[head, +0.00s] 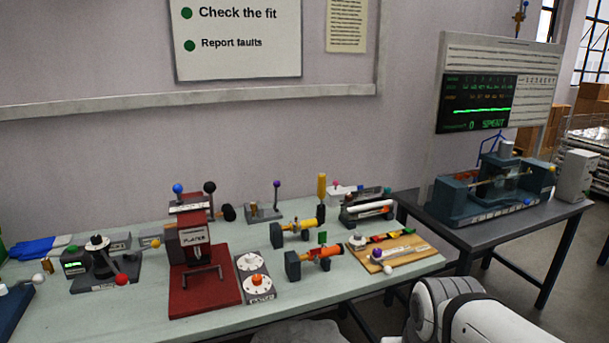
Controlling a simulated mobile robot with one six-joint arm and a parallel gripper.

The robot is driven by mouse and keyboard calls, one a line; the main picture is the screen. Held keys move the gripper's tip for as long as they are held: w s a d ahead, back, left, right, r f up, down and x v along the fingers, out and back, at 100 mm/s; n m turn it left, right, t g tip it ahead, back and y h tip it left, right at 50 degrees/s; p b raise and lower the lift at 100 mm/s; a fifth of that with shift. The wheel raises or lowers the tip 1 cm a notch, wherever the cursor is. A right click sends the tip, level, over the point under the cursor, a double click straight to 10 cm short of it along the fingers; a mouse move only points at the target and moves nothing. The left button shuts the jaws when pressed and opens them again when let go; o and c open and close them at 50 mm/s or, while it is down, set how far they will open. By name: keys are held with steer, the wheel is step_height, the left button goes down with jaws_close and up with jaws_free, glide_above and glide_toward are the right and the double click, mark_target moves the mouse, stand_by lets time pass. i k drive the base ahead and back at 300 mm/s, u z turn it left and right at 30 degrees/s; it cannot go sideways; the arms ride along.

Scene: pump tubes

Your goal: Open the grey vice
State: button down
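I cannot tell for certain which fixture is the grey vice. A long grey fixture (367,213) stands at the back right of the pale green bench, with a white tube lying along it. A small grey fixture (264,213) with an upright purple-knobbed lever stands at the back middle. A dark grey device (101,268) with a red-knobbed lever stands at the left. Whether any jaws are open or shut is too small to see. My gripper is not in view; white rounded parts, apparently of my arm, show at the bottom right.
A red press (192,255) stands left of the middle. Two blue-grey holders carry a yellow cylinder (299,226) and an orange cylinder (316,254). A wooden board (408,262) lies at the right. A dark table (545,225) with a blue-grey machine (495,190) stands further right.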

mark_target(277, 184)
steer(key=u, duration=0.05)
steer(key=i, duration=1.35)
steer(key=u, duration=0.7)
